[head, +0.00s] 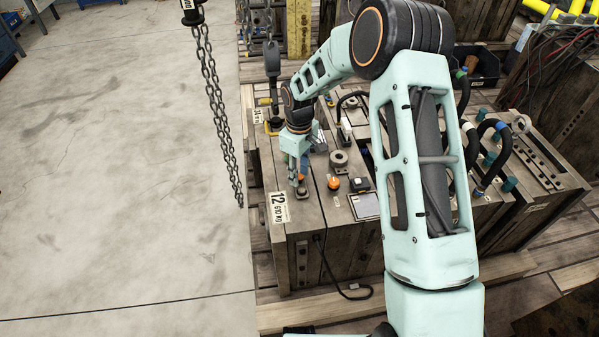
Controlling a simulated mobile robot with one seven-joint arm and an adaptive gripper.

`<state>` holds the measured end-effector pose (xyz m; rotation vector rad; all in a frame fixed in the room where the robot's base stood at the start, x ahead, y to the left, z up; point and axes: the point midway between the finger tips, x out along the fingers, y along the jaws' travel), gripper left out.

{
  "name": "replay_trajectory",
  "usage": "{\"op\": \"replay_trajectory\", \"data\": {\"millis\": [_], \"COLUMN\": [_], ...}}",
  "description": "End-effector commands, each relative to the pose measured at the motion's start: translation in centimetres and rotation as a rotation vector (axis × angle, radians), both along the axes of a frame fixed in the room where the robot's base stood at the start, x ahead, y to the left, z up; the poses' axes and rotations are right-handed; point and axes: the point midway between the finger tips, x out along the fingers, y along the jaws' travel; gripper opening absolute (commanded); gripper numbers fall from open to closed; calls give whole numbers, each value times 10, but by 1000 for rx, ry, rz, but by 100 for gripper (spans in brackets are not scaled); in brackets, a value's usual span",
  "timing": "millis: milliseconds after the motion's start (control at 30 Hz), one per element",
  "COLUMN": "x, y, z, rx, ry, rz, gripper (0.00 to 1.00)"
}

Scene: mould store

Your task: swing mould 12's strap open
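Mould 12 (300,222) is a dark steel block in the middle of the head view, with a white label (278,207) reading 12 and 610 kg on its left edge. A seam runs across its top. My gripper (297,186) points down at the mould's top, just right of the label. Its fingers are close to a small dark fitting (302,191) at the seam, perhaps an end of the strap. I cannot tell whether they touch it, or whether they are open or shut. The strap itself cannot be made out clearly; my gripper and arm cover part of that area.
An orange knob (333,183), a round metal ring (339,158) and a grey plate (364,206) sit on the mould's top. Dark hoses (502,150) rise to the right. A chain (213,95) hangs at left over clear concrete floor (110,170). A black cable (335,280) hangs in front.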

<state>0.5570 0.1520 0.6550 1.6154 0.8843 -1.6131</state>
Motion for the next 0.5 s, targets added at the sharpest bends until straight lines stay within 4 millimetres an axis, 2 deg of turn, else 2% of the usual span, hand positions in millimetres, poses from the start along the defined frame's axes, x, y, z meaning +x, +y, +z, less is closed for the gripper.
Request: {"op": "replay_trajectory", "data": {"millis": [333,500], "x": [0,1], "y": [0,0], "z": [2,24], "rx": [0,1], "ry": [0,-3], "rz": [-2,-2], "gripper": [35,35]}}
